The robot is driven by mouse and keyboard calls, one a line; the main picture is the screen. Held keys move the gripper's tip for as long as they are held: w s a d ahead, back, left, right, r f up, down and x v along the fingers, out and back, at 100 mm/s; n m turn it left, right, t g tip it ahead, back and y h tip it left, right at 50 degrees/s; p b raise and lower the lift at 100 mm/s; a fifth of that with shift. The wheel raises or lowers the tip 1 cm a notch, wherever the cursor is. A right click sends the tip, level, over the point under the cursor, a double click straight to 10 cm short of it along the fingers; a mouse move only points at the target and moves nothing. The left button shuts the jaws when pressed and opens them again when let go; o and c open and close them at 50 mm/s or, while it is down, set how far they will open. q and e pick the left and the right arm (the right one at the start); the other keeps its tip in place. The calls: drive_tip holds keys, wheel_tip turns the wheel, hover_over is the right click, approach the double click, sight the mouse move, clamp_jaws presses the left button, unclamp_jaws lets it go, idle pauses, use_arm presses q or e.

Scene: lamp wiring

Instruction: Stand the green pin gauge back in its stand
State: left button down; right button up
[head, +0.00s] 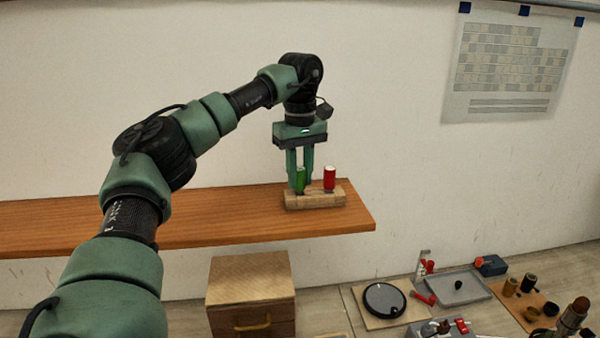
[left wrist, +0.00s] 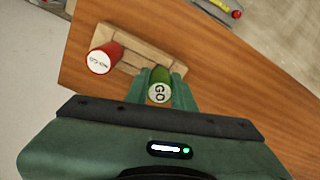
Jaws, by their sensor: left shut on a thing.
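The green pin gauge (head: 300,181) is upright between the fingers of my left gripper (head: 301,183), which is shut on it. Its round end marked GO faces up in the left wrist view (left wrist: 159,93). It is at the left end of the wooden stand (head: 318,202); its lower end is at the stand, but I cannot tell how deep it sits in a hole. The red pin gauge (head: 329,178) stands upright in the same stand, to the right of the gripper; it also shows in the left wrist view (left wrist: 103,59). My right gripper is not in view.
The stand rests near the right end of a wooden wall shelf (head: 220,231). Below are a wooden box with a handle (head: 251,283), a round black disc (head: 384,300), a grey tray (head: 460,287) and small parts. The shelf left of the stand is clear.

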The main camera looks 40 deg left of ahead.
use_arm(q)
drive_tip(key=shift+f, duration=0.2)
idle(0.6)
drive_tip(key=c, duration=1.1)
unclamp_jaws()
drive_tip(key=shift+r+b, duration=0.3)
drive_tip(key=shift+r, duration=0.25)
wheel_tip(320, 180, up, 7)
drive_tip(key=shift+f, duration=0.15)
